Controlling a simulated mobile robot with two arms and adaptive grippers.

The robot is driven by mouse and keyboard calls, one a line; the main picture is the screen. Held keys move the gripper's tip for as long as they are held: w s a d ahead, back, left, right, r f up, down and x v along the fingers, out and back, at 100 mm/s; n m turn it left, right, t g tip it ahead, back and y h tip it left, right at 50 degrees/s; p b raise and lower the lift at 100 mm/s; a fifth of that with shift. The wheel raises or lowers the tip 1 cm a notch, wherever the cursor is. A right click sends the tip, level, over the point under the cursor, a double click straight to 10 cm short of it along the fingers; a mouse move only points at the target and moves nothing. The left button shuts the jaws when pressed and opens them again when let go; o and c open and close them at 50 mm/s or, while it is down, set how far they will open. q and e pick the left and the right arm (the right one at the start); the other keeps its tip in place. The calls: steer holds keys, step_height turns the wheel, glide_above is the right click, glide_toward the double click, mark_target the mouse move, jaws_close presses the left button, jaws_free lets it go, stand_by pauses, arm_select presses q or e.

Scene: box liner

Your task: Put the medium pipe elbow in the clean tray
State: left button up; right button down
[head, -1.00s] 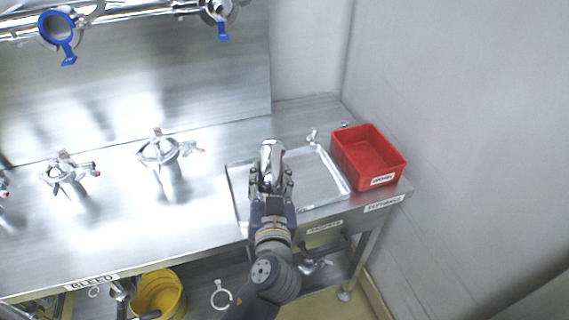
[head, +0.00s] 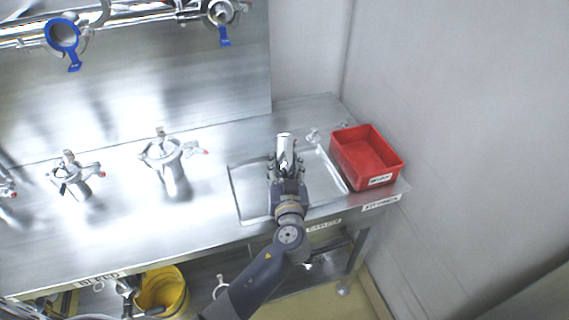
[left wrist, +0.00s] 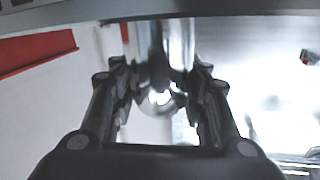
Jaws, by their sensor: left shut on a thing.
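My left gripper (head: 286,168) is shut on a shiny metal pipe elbow (head: 285,145), which sticks up beyond the fingertips. The gripper and elbow are over the shallow metal tray (head: 246,206) on the steel bench; I cannot tell how far above its floor. In the left wrist view, the blurred elbow (left wrist: 160,75) shows between the two fingers (left wrist: 160,88) of the gripper. My right gripper is not in view.
A red bin (head: 365,157) stands right of the tray. Small metal fittings (head: 313,136) lie behind the tray. Clamped metal fittings (head: 165,152) stand on the bench at left. A yellow bucket (head: 163,291) is below, and a wall closes the right side.

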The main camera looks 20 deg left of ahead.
arm_select(q)
steer(key=o, duration=1.4)
steer(key=shift+o, duration=0.2)
steer(key=shift+s+d, duration=0.1)
steer(key=shift+s, duration=0.05)
steer(key=b+v, duration=0.4)
steer(key=v, duration=0.7)
steer(key=shift+f, duration=0.1)
steer(key=shift+s+d, duration=0.15)
steer(key=shift+s, duration=0.25)
